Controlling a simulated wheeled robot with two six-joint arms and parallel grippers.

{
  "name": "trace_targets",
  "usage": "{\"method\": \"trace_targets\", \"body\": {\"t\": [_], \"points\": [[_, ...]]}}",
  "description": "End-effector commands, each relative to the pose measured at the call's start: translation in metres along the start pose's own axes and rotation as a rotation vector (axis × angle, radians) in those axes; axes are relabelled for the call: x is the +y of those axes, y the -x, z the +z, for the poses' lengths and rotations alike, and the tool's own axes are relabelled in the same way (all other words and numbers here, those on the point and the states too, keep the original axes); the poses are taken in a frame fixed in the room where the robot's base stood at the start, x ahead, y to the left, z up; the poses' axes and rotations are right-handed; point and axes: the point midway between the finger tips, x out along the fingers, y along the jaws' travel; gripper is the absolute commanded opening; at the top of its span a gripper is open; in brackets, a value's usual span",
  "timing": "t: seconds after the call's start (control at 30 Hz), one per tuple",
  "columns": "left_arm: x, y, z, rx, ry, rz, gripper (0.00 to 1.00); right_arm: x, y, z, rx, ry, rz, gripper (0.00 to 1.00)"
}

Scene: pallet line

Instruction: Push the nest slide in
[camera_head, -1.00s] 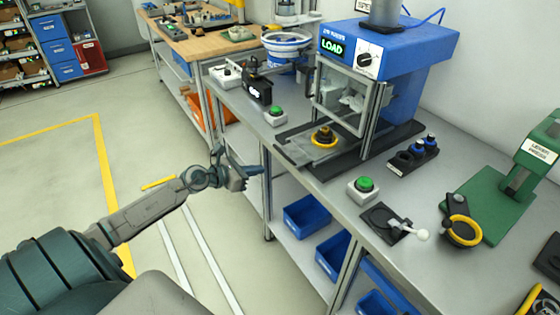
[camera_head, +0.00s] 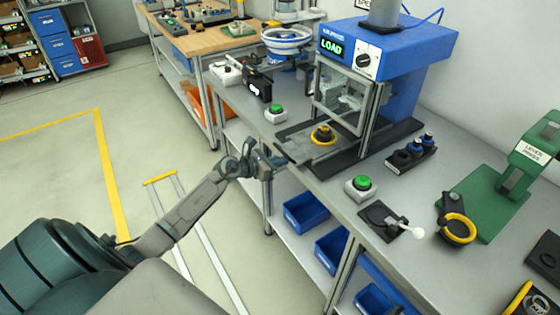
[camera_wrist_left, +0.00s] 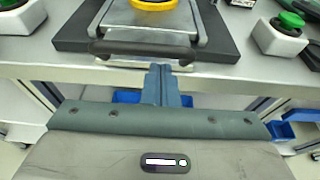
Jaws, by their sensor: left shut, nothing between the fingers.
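The nest slide (camera_head: 299,143) is a grey metal plate pulled out at the front of the blue press (camera_head: 408,52). It carries a yellow ring with a dark part (camera_head: 323,135). In the left wrist view the slide (camera_wrist_left: 122,18) has a dark bar handle (camera_wrist_left: 150,49) along its front edge. My left gripper (camera_head: 284,161) is shut and empty, just in front of the slide at the bench edge. In the left wrist view its fingertips (camera_wrist_left: 161,70) point at the handle's middle; I cannot tell whether they touch. My right gripper is out of view.
Green push buttons stand on the bench either side of the press, one left (camera_head: 276,113) and one right (camera_head: 361,186). A lever plate (camera_head: 388,220) and a green lever press (camera_head: 490,195) stand further right. Blue bins (camera_head: 305,212) sit on the shelf below.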

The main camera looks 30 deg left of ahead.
Motion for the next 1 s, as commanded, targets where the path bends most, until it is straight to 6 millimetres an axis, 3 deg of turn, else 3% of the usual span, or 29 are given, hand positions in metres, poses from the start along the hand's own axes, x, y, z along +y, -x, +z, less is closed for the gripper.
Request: {"method": "trace_targets", "body": {"t": [0.17, 0.5, 1.0], "points": [[0.000, -0.006, 0.001, -0.002, 0.002, 0.001, 0.00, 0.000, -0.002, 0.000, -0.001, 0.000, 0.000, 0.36], [0.000, -0.046, 0.014, -0.001, 0.001, -0.001, 0.00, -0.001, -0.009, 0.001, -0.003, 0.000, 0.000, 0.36], [0.004, -0.044, 0.012, 0.001, -0.001, 0.000, 0.00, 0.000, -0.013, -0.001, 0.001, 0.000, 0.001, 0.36]]}}
